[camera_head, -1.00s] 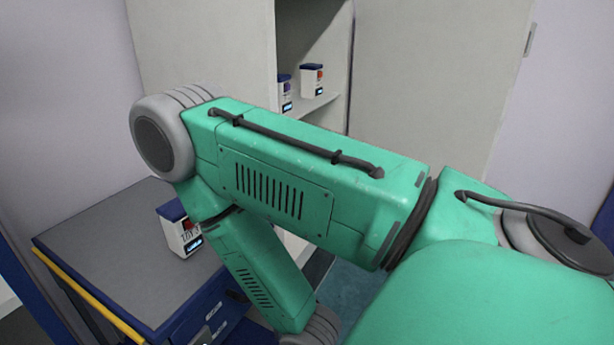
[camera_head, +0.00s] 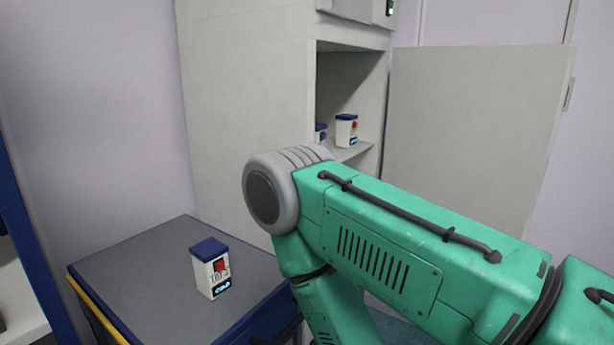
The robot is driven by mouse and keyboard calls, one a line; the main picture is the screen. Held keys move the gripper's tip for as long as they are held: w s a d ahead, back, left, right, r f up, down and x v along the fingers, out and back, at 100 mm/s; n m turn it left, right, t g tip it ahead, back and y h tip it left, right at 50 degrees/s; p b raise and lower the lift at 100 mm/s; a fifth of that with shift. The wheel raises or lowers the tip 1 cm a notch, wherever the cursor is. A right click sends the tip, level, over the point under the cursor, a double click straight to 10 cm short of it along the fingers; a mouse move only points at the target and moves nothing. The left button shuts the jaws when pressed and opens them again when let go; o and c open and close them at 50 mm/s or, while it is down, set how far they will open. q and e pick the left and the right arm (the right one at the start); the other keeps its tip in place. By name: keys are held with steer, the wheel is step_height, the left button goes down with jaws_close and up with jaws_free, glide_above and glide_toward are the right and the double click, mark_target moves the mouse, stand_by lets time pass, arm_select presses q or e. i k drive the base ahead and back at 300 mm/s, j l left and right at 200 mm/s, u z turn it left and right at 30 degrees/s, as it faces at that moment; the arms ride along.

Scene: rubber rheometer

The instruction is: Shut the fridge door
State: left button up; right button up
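The fridge (camera_head: 245,110) is a tall pale grey cabinet standing behind my arm. Its door (camera_head: 470,125) stands wide open, swung out to the right, with a small handle at its right edge. Inside the opening, white containers with blue lids sit on a shelf; one container (camera_head: 346,131) shows clearly and another is partly hidden by the cabinet's edge. A green arm of mine crosses the lower right and hides the lower part of the fridge and door. Neither gripper shows in the view.
A grey-topped cart (camera_head: 140,275) with blue sides and a yellow rail stands at the lower left. A white container with a blue lid (camera_head: 211,268) stands upright on it, close to my arm. A blue upright frame is at the left edge.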

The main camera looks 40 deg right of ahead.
mark_target(471, 132)
steer(key=z, duration=1.1)
